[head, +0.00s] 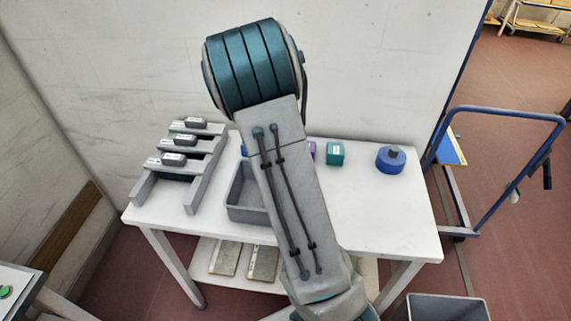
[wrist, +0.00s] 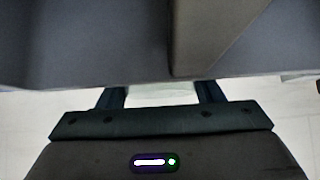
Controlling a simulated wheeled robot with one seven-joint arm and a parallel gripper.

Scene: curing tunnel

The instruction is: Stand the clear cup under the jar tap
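In the wrist view my gripper (wrist: 161,94) shows two dark fingers set apart. A pale, faintly greenish patch fills the space between them; it may be the clear cup, but its outline is too faint to be sure or to tell whether the fingers press on it. In the head view my arm reaches over the white table and hides my gripper. I can make out no clear cup, jar or tap there; the middle of the table is partly hidden behind my arm.
The white table (head: 370,219) bears a grey stepped rack (head: 202,186) with several labelled grey blocks, an open grey bin (head: 247,211), a green block (head: 335,154) and a blue round object (head: 390,160). Large grey surfaces (wrist: 85,40) fill the upper wrist view. A blue-framed trolley (head: 480,190) stands right.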

